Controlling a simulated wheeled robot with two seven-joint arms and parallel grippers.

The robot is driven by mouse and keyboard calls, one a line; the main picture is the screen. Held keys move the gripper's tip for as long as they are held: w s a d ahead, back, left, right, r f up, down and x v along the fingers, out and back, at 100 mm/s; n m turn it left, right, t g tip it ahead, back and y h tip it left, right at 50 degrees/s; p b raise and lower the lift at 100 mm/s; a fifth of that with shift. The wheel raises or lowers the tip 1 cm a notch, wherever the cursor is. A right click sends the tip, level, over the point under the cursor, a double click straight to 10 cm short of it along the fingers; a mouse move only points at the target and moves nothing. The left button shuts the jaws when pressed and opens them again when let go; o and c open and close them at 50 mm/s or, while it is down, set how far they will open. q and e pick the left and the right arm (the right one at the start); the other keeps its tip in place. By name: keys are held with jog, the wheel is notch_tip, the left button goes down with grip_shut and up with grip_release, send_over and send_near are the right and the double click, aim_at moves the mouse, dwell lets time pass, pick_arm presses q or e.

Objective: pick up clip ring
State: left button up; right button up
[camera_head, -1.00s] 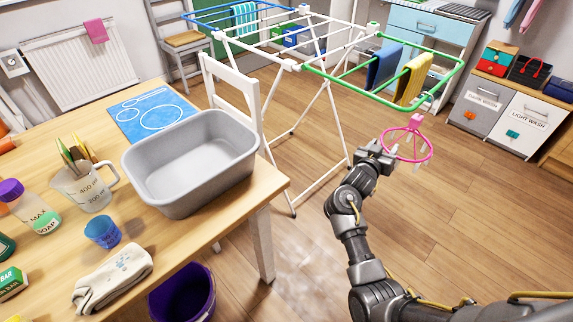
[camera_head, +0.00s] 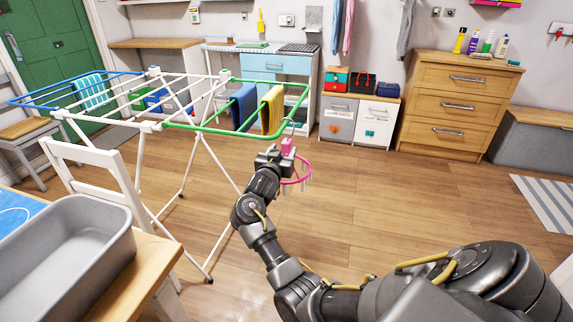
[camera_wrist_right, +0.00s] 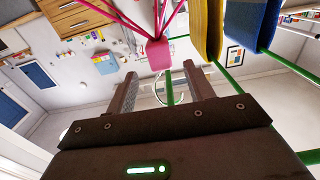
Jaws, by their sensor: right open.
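The pink clip ring (camera_head: 307,172) hangs below the green end of the drying rack, with several pale clips on its hoop. Its pink top block (camera_head: 287,146) is close to my right gripper (camera_head: 274,155), which partly covers the ring's left side. In the right wrist view, the block (camera_wrist_right: 157,55) shows at or just beyond the tips of the open right gripper (camera_wrist_right: 160,78), between the two fingers' lines. Nothing is held between the fingers. Pink cords fan out from the block. My left gripper is not in view.
The drying rack (camera_head: 203,140) stands left of my right arm, with blue (camera_head: 244,105) and yellow (camera_head: 271,108) cloths beside the ring. A table with a grey basin (camera_head: 65,255) is at lower left. Floor to the right is free, up to a wooden drawer chest (camera_head: 455,105).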

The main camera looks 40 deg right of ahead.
aim_at(285, 147)
jog(key=x, duration=0.4)
jog(key=shift+w+d+f+b, duration=0.2)
jog(key=shift+w+f+b, duration=0.05)
jog(key=shift+f+b, duration=0.1)
jog(key=shift+w+d, duration=0.15)
jog(key=shift+d, duration=0.1)
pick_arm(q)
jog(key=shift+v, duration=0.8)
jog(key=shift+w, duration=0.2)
pick_arm(e)
grip_shut()
